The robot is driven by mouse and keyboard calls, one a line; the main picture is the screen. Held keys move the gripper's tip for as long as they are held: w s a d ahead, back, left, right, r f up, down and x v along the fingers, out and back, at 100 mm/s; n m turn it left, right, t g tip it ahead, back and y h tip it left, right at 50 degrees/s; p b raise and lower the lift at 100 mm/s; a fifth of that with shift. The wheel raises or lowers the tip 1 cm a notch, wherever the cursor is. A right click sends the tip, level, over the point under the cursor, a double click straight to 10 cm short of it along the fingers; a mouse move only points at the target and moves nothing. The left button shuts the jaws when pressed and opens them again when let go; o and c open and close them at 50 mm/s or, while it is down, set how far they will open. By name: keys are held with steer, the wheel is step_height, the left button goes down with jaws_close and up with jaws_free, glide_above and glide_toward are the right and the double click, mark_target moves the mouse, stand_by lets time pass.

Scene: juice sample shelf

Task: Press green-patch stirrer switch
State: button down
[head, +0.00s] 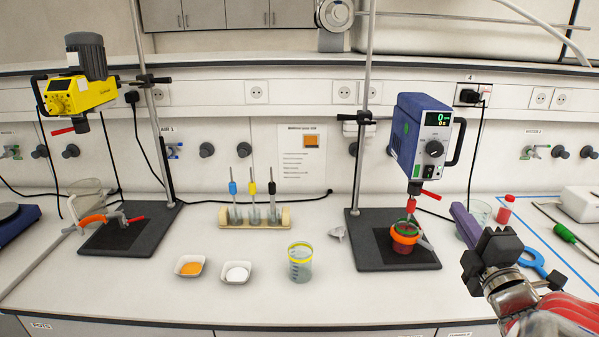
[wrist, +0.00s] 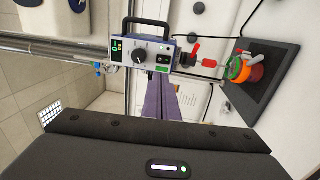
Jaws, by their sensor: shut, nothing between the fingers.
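The blue stirrer (head: 408,140) hangs on a stand at right; its front panel has a lit display (head: 438,119), a dark knob (head: 434,148) and a small dark switch (head: 428,171) low down. The switch also shows at the right of the panel in the wrist view (wrist: 163,59). A greenish area shows on the housing's side in the head view. My gripper (head: 458,208) has purple fingers, shut and empty, below and right of the panel, apart from the switch. In the wrist view the fingers (wrist: 164,86) point toward the panel.
A yellow stirrer (head: 80,95) hangs on another stand at left. Under the blue stirrer, an orange-ringed vessel (head: 405,238) stands on the dark base plate (head: 375,262). A yellow-rimmed beaker (head: 300,268) and two white dishes (head: 190,265) stand at the front. A red bottle (head: 505,210) stands at right.

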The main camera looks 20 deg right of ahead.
mark_target(430, 169)
steer(key=x, duration=1.3)
steer(key=shift+w+d, duration=0.15)
steer(key=shift+w, duration=0.2)
